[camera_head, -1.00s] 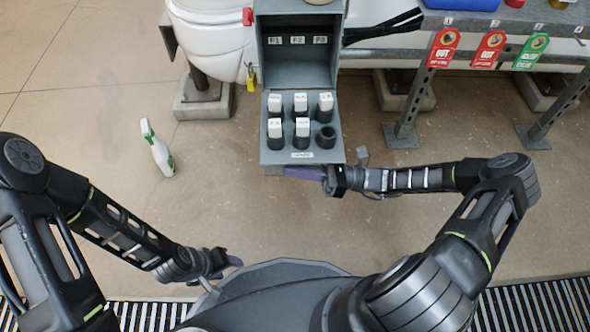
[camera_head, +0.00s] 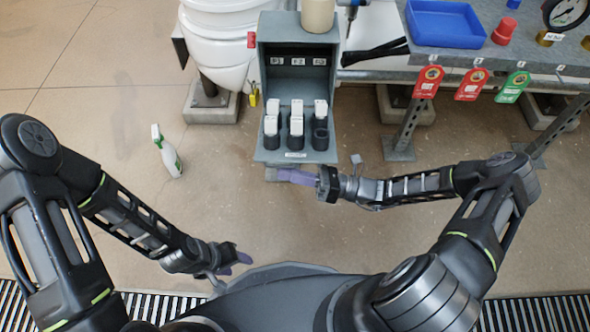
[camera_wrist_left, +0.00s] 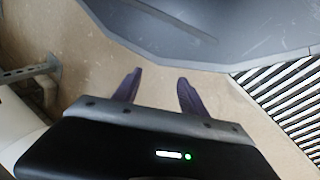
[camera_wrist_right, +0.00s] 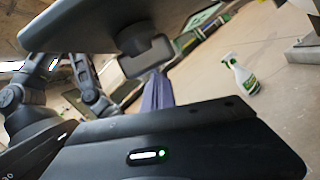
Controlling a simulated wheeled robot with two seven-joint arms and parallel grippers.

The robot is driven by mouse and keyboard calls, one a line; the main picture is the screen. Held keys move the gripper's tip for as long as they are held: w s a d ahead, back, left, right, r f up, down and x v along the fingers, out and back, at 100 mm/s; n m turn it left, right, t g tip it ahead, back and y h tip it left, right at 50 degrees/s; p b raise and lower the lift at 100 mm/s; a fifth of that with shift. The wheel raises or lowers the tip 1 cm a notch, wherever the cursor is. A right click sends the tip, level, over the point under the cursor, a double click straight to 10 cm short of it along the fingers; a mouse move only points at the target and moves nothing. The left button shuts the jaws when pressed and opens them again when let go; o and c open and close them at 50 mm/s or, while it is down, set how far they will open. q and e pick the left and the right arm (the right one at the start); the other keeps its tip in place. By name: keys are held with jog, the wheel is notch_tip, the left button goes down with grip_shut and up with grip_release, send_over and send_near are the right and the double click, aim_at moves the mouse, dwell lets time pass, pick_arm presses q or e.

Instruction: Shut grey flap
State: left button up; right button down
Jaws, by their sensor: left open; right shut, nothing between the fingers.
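The grey flap (camera_head: 296,156) is the lowered front of a grey box (camera_head: 262,75) in the head view. It carries several dark holders with white-topped pieces; the front right holder (camera_head: 320,140) looks empty. My right gripper (camera_head: 297,177) is shut and empty just below the flap's front edge. In the right wrist view its fingers (camera_wrist_right: 158,92) point up near a grey block under a grey panel (camera_wrist_right: 90,28), probably the flap's underside; contact is unclear. My left gripper (camera_head: 238,262) is open and empty, low by my base; its fingers also show in the left wrist view (camera_wrist_left: 158,88).
A beige cylinder (camera_head: 318,14) stands on the box. A bench with a blue tray (camera_head: 444,24) and hanging tags (camera_head: 428,82) is at right. A spray bottle (camera_head: 167,152) stands on the floor at left. Floor between it and the box is clear.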

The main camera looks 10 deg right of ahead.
aim_at(289, 161)
jog(key=r+m+p, duration=0.2)
jog(key=r+p, duration=0.3)
jog(key=shift+w+r+m+t, duration=0.25)
jog(key=shift+m+t, duration=0.05)
jog(key=shift+m, duration=0.1)
jog(key=r+m+p, duration=0.1)
jog(key=w+r+m+p, duration=0.1)
jog(key=r, duration=0.1)
jog(key=r+h+p, duration=0.1)
jog(key=p, duration=0.1)
jog(key=shift+w+d+r+m, duration=0.15)
jog(key=shift+w+d+m, duration=0.1)
jog(key=shift+m, duration=0.15)
pick_arm(q)
notch_tip(289, 161, up, 17)
jog(key=s+d+p, duration=0.1)
jog(key=p, duration=0.5)
jog(key=shift+s+d+f+p, duration=0.15)
jog(key=shift+d+p, duration=0.2)
jog(key=shift+p, duration=0.05)
pick_arm(e)
jog(key=w+d+r+m+h, duration=0.1)
jog(key=w+d+r+m, duration=0.1)
jog(key=w+r+m, duration=0.4)
jog(key=shift+w+r+t, duration=0.3)
jog(key=shift+w+r, duration=1)
jog(key=shift+r, duration=0.35)
jog(key=shift+d, duration=0.1)
